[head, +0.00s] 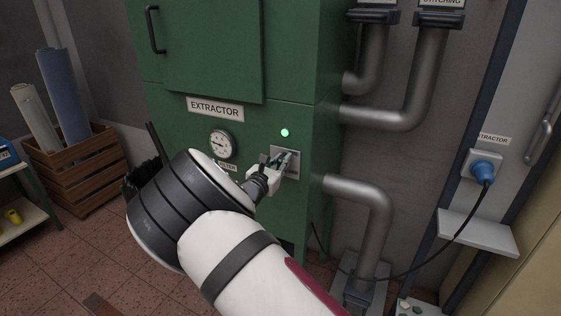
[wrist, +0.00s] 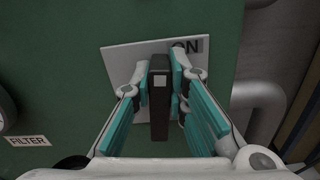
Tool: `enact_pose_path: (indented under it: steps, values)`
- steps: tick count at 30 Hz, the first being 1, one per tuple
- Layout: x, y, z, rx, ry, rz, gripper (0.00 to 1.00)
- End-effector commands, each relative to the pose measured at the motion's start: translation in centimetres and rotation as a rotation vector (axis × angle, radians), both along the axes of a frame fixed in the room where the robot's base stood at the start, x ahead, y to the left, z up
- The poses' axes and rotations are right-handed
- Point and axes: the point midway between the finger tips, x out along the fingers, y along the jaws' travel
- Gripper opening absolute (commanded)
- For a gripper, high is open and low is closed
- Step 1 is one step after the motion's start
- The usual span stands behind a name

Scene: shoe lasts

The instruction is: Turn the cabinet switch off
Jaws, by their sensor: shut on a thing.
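The green extractor cabinet (head: 230,120) stands in the middle of the head view, with a lit green lamp (head: 284,133) above its switch plate. The pale switch plate (head: 292,165) shows again in the wrist view (wrist: 122,62), tilted, with "ON" at its upper right. A dark switch lever (wrist: 159,105) with a light square on it sticks out from the plate. My gripper (head: 279,162) is at the plate. In the wrist view its teal-padded fingers (wrist: 163,90) are shut on the lever, one on each side. Any other lettering on the plate is hidden.
A gauge (head: 220,144) and a filter label (wrist: 28,141) are left of the switch. Grey pipes (head: 372,200) run along the cabinet's right side. A blue plug (head: 483,170) with a hanging cable is on the right wall. A wooden crate (head: 75,175) with rolls stands at left.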

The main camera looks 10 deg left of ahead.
Motion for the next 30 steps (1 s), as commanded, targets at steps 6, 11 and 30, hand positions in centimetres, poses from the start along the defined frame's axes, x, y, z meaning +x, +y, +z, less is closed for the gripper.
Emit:
enact_pose_path:
  steps: [6,11,30]
  values:
    - [-0.2,-0.4,-0.1,0.17,-0.061,0.0,0.0]
    - [-0.3,-0.7,-0.3,0.314,-0.112,0.0,0.0]
    - [-0.6,-1.7,-1.4,0.885,-0.32,-0.001,0.0]
